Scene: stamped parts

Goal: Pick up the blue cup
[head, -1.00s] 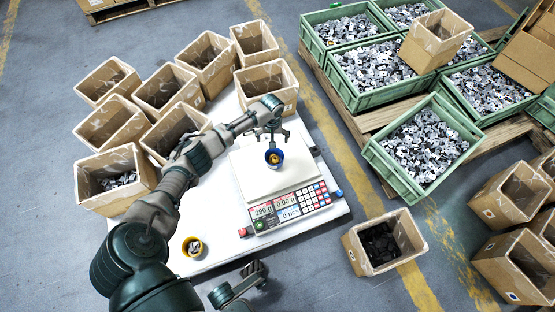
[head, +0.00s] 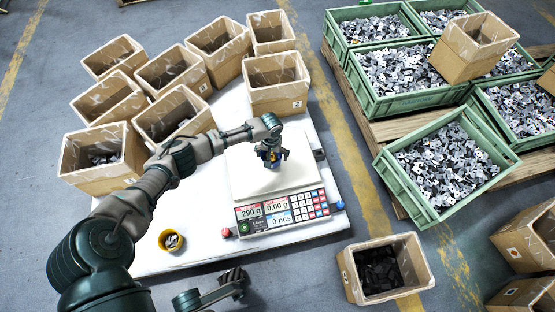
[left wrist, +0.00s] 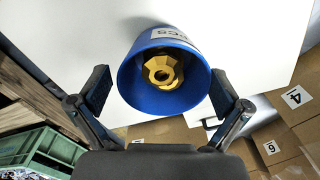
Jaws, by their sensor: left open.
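The blue cup (head: 265,157) stands on the white scale's plate (head: 246,185), mostly hidden by my left gripper (head: 271,154) in the head view. In the left wrist view the blue cup (left wrist: 185,103) shows large, with a gold nut-like part inside and a white label. The fingers of my left gripper (left wrist: 159,92) are open, one on each side of the cup, with gaps visible. My right gripper (head: 234,279) shows in part at the bottom of the head view; its jaws are unclear.
A yellow cup (head: 164,243) with small parts stands on the white table (head: 205,255) left of the scale. Cardboard boxes (head: 276,97) line the table's far and left sides. Green crates (head: 436,205) of metal parts stand right, and a box of black parts (head: 347,268) front right.

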